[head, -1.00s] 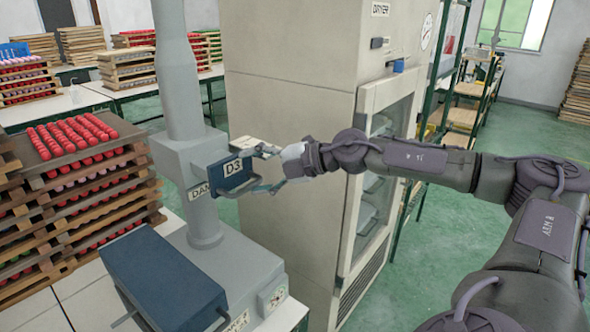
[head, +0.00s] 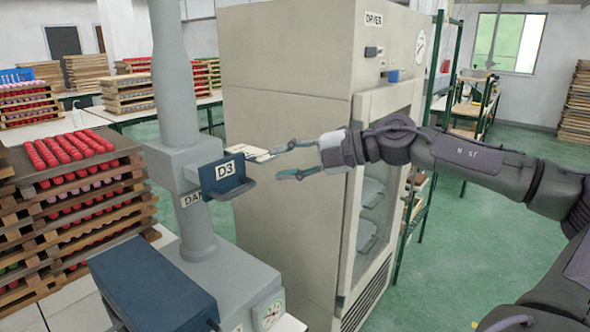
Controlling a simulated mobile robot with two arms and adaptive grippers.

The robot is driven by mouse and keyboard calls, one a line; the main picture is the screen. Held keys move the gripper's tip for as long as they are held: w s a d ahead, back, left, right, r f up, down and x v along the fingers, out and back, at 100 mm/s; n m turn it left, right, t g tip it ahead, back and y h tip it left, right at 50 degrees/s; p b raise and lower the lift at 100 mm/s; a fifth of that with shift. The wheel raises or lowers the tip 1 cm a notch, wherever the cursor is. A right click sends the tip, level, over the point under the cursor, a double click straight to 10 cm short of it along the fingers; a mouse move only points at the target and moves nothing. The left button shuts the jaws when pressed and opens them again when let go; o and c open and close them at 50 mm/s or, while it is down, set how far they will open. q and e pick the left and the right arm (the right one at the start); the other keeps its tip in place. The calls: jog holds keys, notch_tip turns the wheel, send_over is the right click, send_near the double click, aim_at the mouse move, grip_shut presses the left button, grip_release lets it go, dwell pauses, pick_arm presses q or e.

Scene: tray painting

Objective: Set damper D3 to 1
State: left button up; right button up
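Damper D3 is a dark blue plate (head: 210,178) with a white "D3" label and a dark handle (head: 238,191) along its lower edge. It sits on the front of a grey box on a vertical grey duct (head: 174,75). A pale flat plate (head: 247,153) sticks out to the right behind it; its markings are too small to read. My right gripper (head: 275,163) is open, its two fingers pointing left towards the damper. The lower fingertip is apart from the handle; the upper one overlaps the pale plate's end, and contact cannot be told. My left gripper is not in view.
A tall beige dryer cabinet (head: 288,75) stands right behind the damper. A blue box (head: 150,285) and a round gauge (head: 271,313) are below it. Stacked wooden trays of red pieces (head: 75,190) stand at left. Green floor (head: 455,225) is open at right.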

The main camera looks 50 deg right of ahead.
jog(key=shift+b+v, duration=0.45)
jog(key=shift+v, duration=0.4)
jog(key=shift+f, duration=0.15)
